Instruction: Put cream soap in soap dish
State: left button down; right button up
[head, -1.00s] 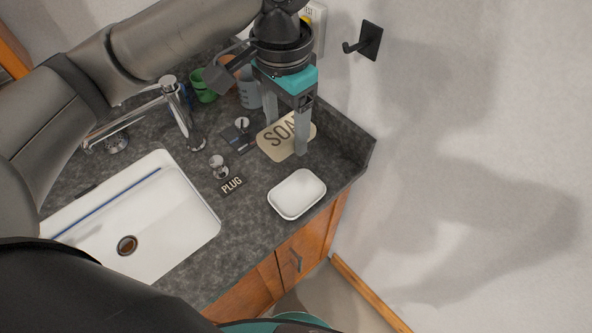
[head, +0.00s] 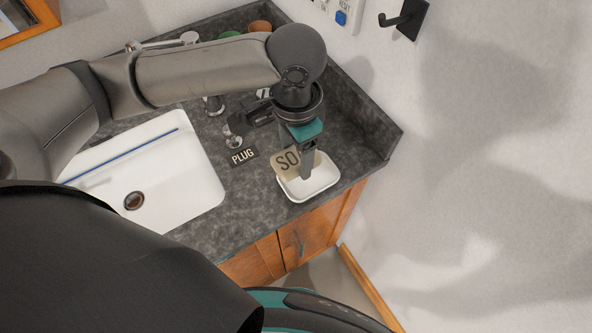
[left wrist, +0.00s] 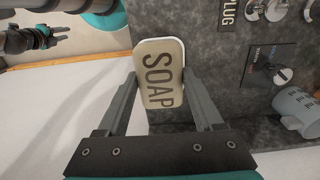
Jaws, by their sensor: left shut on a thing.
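The cream soap (head: 287,162) is a flat bar with dark SOAP lettering. My left gripper (head: 303,170) points down and is shut on its sides; both fingers show in the left wrist view (left wrist: 158,82) with the soap (left wrist: 158,72) between them. The white soap dish (head: 314,192) sits on the counter under the soap. The soap overlaps the dish and hides much of it; I cannot tell if they touch. In the left wrist view, my right gripper (left wrist: 52,36) shows small at upper left, its fingers apart and empty.
The white sink (head: 150,175) is to the left in the head view, with a PLUG label (head: 243,157) beside it. The counter's front edge is close to the dish. A wall with a black hook (head: 405,18) stands to the right. A grey cup (left wrist: 300,108) shows in the left wrist view.

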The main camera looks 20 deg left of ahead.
aim_at(296, 156)
pick_arm(q)
notch_tip(296, 156, down, 6)
jog(key=shift+r+b, duration=0.1)
jog(key=shift+b, duration=0.55)
jog(key=shift+f, duration=0.4)
jog(key=shift+f, duration=0.35)
jog(key=shift+c, duration=0.2)
grip_release()
jog(key=shift+w+r, duration=0.1)
jog(key=shift+r, duration=0.4)
notch_tip(296, 156, up, 12)
jog(key=p, duration=0.2)
jog(key=shift+r+p, duration=0.1)
jog(key=shift+p, duration=0.25)
